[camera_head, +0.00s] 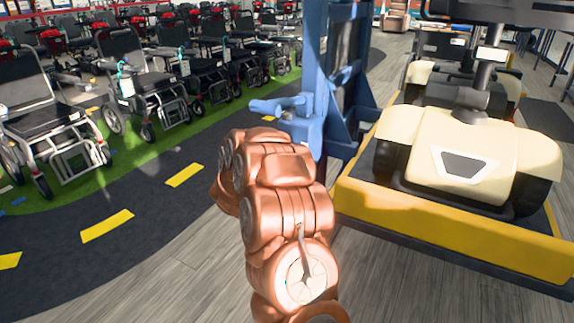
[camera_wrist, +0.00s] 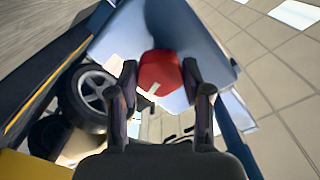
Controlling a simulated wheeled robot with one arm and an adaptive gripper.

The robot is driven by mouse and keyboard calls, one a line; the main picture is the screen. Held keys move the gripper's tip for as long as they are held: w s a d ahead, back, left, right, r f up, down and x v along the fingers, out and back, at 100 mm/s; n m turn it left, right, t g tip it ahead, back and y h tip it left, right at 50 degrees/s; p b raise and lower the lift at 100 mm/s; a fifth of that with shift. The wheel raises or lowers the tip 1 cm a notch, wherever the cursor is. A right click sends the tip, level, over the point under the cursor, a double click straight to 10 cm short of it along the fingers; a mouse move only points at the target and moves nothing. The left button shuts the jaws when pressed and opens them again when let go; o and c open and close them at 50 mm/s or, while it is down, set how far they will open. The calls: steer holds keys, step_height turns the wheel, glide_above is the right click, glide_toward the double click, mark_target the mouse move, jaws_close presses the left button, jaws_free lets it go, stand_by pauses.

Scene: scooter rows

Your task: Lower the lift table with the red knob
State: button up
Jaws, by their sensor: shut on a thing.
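The red knob (camera_wrist: 161,72) shows in the wrist view, in front of a pale blue housing (camera_wrist: 215,40). My gripper (camera_wrist: 160,84) has one finger on each side of the knob and is shut on it. In the head view my arm hides both the knob and the gripper. The lift table (camera_head: 448,236) is a low platform with yellow sides at the right. A blue column (camera_head: 312,80) stands at its left end. A cream scooter (camera_head: 455,150) stands on the platform.
Several wheelchairs (camera_head: 48,115) stand in rows on green flooring at the left. A dark lane with yellow dashes (camera_head: 107,226) runs beside them. Bare wooden floor (camera_head: 185,275) lies between the lane and my arm.

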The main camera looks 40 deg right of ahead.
steer(key=shift+m+b, duration=4.8)
steer(key=shift+m, duration=0.3)
steer(key=o, duration=1.2)
steer(key=shift+c, duration=0.2)
steer(key=shift+a, duration=0.1)
steer(key=v, duration=1.1)
steer(key=shift+a, duration=0.4)
steer(key=shift+s+r, duration=0.1)
